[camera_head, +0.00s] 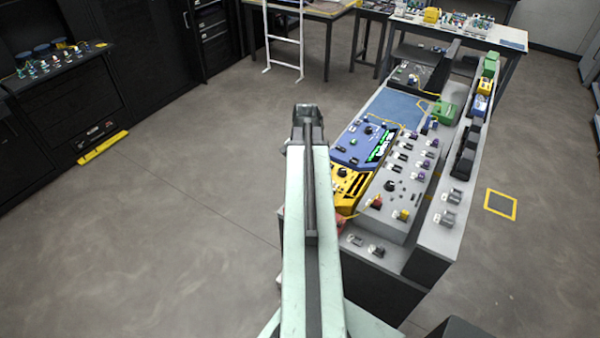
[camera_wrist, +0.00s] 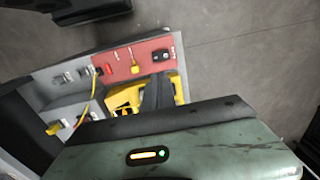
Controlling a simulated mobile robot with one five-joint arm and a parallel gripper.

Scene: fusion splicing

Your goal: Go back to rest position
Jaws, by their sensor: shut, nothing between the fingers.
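My arm reaches forward up the middle of the head view, and my gripper (camera_head: 308,112) is at its far end, over open floor just left of the workbench (camera_head: 400,262). The gripper is shut and holds nothing. In the wrist view, a green housing of mine with a small lit indicator fills the bottom. Beyond it are a red panel (camera_wrist: 142,62) with a yellow switch and a black knob, and a yellow part (camera_wrist: 122,101) partly hidden behind a dark piece.
The workbench carries a blue console (camera_head: 357,143), a yellow unit (camera_head: 346,188) and a grey control panel (camera_head: 395,200), close to my arm's right side. Black cabinets (camera_head: 75,95) stand at the left. A white ladder (camera_head: 284,40) stands at the back. The floor left of my arm is clear.

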